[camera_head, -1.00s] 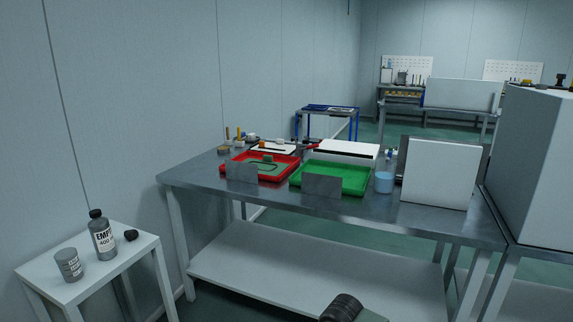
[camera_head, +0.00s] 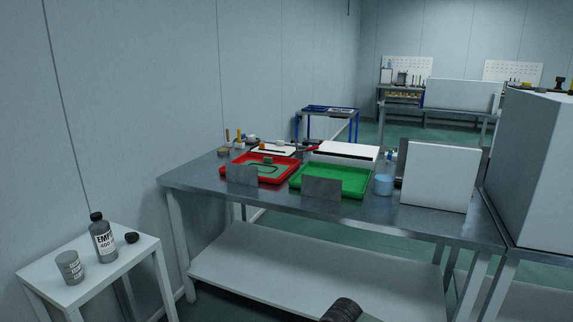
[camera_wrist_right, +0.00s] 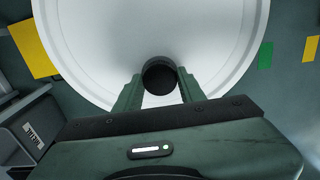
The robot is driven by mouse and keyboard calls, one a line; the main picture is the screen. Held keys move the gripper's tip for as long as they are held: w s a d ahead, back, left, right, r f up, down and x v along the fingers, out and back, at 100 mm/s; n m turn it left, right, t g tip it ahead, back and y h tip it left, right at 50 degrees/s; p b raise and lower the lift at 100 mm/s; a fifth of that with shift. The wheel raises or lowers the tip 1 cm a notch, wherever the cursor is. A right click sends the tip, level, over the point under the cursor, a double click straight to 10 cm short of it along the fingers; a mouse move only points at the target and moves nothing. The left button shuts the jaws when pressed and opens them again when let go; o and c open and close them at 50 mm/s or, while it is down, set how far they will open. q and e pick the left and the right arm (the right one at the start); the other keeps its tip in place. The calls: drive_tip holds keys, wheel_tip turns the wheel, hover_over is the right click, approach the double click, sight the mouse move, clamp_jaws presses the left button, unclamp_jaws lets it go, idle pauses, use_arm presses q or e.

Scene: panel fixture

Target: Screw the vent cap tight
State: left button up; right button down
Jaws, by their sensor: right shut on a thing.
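The vent cap (camera_wrist_right: 160,74), round and black, shows in the right wrist view against a large white round surface with a raised rim (camera_wrist_right: 215,40). My right gripper (camera_wrist_right: 160,86) is shut on the cap, with one green finger on each side of it. Whether the cap sits fully down on the white surface cannot be told from this angle. The head view does not show my right gripper, this cap or the white round surface. My left gripper is in no view.
A small white table (camera_head: 95,283) holds a grey bottle (camera_head: 103,237), a ribbed grey container (camera_head: 69,267) and a small black object (camera_head: 132,238).

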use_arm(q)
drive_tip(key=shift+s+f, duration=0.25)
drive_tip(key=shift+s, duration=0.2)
use_arm(e)
drive_tip(key=shift+w+r, duration=0.1)
drive_tip(key=shift+r, duration=0.05)
